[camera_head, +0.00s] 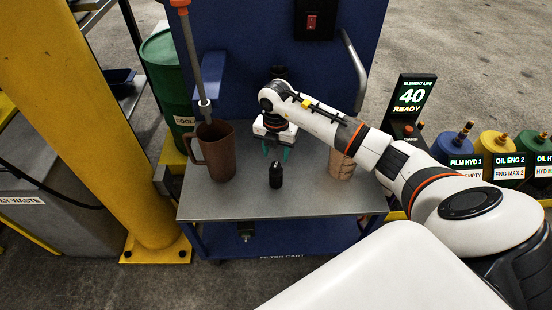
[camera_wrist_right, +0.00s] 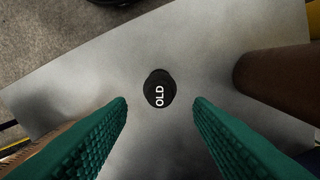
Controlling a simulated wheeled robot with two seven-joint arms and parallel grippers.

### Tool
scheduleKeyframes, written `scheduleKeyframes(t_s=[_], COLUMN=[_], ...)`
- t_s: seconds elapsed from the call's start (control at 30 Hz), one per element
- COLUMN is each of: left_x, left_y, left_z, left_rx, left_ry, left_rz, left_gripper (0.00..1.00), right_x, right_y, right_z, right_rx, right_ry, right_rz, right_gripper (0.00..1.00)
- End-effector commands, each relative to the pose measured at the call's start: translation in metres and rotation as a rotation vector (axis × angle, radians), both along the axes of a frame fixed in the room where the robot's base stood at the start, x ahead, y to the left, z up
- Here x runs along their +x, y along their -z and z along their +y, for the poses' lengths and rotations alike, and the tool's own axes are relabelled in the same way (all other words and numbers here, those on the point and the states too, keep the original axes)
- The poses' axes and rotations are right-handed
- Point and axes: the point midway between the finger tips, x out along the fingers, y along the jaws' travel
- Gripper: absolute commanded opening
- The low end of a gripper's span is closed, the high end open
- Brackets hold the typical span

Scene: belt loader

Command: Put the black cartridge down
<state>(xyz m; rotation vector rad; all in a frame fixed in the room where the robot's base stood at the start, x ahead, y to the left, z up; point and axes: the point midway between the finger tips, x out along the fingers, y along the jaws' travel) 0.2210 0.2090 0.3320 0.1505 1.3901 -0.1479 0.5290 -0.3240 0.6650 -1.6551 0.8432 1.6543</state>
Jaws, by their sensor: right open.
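The black cartridge (camera_head: 276,177) stands upright on the grey top of the filter cart (camera_head: 230,205), near the middle. In the right wrist view, the cartridge (camera_wrist_right: 159,88) shows from above with the word "OLD" on its top. My right gripper (camera_head: 278,153) is above and just behind the cartridge in the head view. Its green fingers (camera_wrist_right: 160,112) are spread apart, with nothing between them, and the cartridge is clear of both. My left gripper is not in view.
A brown jug (camera_head: 215,152) stands left of the cartridge, and a tan measuring cup (camera_head: 341,165) stands to the right, partly behind my arm. A blue panel (camera_head: 240,70) rises behind the cart top. The front of the cart top is clear.

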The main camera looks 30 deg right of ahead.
Motion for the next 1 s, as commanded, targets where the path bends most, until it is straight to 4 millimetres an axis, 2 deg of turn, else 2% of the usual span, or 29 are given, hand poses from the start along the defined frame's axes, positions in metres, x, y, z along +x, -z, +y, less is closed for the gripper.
scheduleKeyframes(t_s=[0.03,0.1,0.33,0.5,1.0], left_x=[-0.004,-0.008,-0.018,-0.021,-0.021], left_y=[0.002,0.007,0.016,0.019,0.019], left_z=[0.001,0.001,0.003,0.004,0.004], left_rx=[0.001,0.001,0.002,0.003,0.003], left_ry=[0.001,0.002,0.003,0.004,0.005], left_rz=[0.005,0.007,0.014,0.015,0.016], left_gripper=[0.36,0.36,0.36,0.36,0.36], right_x=[0.001,0.001,0.000,0.000,0.000], right_y=[-0.015,-0.030,-0.063,-0.071,-0.071], right_z=[-0.001,0.000,0.000,0.000,0.000], right_rx=[-0.002,-0.001,-0.001,0.000,-0.001], right_ry=[-0.001,-0.002,0.000,-0.001,0.000], right_rz=[-0.003,-0.003,-0.001,0.000,0.001], right_gripper=[0.47,0.47,0.47,0.47,0.47])
